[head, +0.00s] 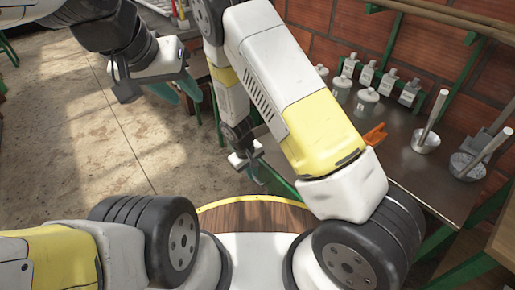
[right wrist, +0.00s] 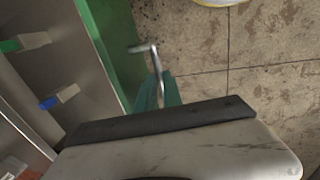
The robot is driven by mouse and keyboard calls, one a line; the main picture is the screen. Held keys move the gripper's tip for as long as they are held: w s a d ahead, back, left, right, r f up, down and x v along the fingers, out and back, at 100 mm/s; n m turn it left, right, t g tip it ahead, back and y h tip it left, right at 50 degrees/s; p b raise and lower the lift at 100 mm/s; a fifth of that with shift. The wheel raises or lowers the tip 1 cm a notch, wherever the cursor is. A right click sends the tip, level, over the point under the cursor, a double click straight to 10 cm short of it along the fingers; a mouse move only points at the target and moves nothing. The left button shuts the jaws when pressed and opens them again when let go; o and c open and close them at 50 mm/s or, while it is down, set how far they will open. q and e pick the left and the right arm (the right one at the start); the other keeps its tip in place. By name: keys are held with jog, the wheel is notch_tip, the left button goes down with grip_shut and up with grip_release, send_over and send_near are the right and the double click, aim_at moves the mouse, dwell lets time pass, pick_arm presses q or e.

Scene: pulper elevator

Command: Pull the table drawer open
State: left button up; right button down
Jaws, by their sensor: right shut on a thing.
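The metal-topped table (head: 420,175) stands at the right in the head view. The drawer's green front (right wrist: 112,45) shows in the right wrist view, with a grey metal handle (right wrist: 142,48) on it. My right gripper (head: 258,180) is beside the table's near-left side. Its teal fingers, also seen in the right wrist view (right wrist: 160,95), are shut around the handle. The drawer is mostly hidden in the head view, and I cannot tell how far out it is. My left gripper (head: 180,93) hangs at the upper left, its teal fingers apart and empty, away from the table.
Several grey-white bottles (head: 366,75) stand along the table's back by the brick wall (head: 300,25). Metal pots (head: 425,140) with upright handles stand at the right. An orange object (head: 375,134) lies on the tabletop. The concrete floor (head: 80,150) at the left is clear.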

jog(key=shift+a, duration=0.1)
jog(key=c, duration=1.5)
grip_release()
jog(key=shift+r, duration=0.1)
jog(key=r, duration=0.5)
jog(key=s+a+r, duration=0.1)
jog(key=r, duration=0.1)
jog(key=shift+a+r, duration=0.1)
jog(key=shift+r, duration=0.15)
